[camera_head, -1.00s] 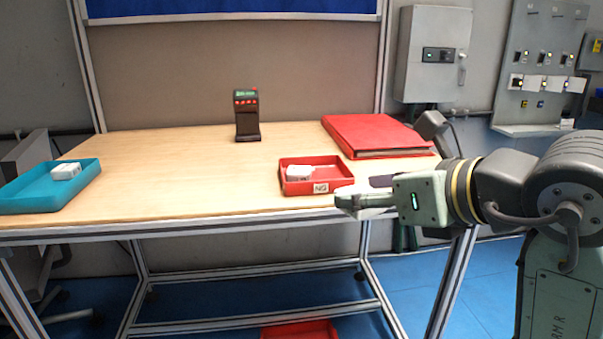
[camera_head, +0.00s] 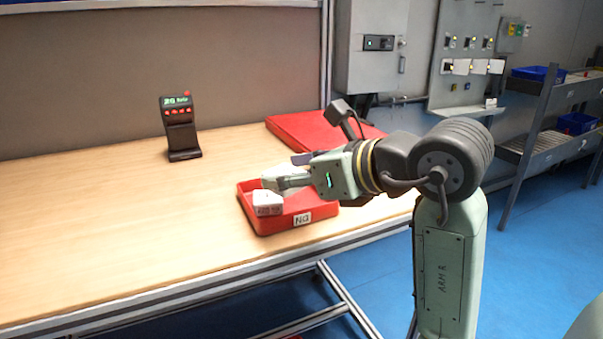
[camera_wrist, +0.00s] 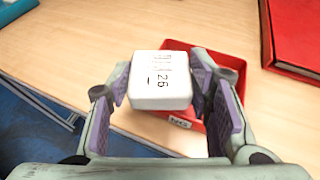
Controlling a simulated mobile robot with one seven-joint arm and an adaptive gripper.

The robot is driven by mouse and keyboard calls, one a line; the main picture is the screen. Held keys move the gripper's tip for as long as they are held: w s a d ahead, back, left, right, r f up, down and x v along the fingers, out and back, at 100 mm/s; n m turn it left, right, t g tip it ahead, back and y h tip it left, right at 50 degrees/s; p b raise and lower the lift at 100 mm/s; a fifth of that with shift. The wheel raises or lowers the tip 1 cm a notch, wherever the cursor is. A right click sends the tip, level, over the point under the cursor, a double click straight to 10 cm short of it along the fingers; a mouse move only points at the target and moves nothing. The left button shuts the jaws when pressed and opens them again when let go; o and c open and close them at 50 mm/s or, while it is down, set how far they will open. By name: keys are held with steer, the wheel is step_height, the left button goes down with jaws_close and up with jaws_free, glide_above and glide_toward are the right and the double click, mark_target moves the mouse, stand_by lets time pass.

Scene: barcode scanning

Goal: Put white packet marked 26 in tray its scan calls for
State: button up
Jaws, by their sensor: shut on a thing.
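The white packet marked 26 (camera_wrist: 160,82) sits between the two fingers of my gripper (camera_wrist: 163,80), label up, in the wrist view. In the head view my gripper (camera_head: 282,182) is over the red tray marked NG (camera_head: 290,218); this tray also shows below the held packet in the wrist view (camera_wrist: 212,57). The fingers and this packet partly hide the tray inside. The scanner (camera_head: 180,128) stands upright on the table; its display shows 26 and a small word I cannot read surely.
A large red binder (camera_head: 315,133) lies behind the tray, close to my wrist. The wooden table (camera_head: 110,220) is clear to the left. A teal edge (camera_wrist: 12,8) shows at the wrist view's upper left. The table's metal front edge (camera_head: 190,294) is nearby.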

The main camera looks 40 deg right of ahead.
steer(key=w+d+f+p, duration=0.1)
steer(key=w+d, duration=0.1)
steer(key=d, duration=0.1)
steer(key=w+d+f+p, duration=0.1)
steer(key=w+d, duration=0.1)
steer(key=d, duration=0.1)
steer(key=w+d+f+p, duration=0.1)
steer(key=w+d, duration=0.1)
steer(key=shift+d+f, duration=0.25)
steer(key=shift+d, duration=0.15)
steer(key=shift+s+f, duration=0.1)
steer(key=shift+f, duration=0.4)
steer(key=shift+f+b, duration=0.6)
steer(key=o, duration=1.1)
steer(key=shift+f, duration=0.1)
steer(key=shift+o, duration=0.8)
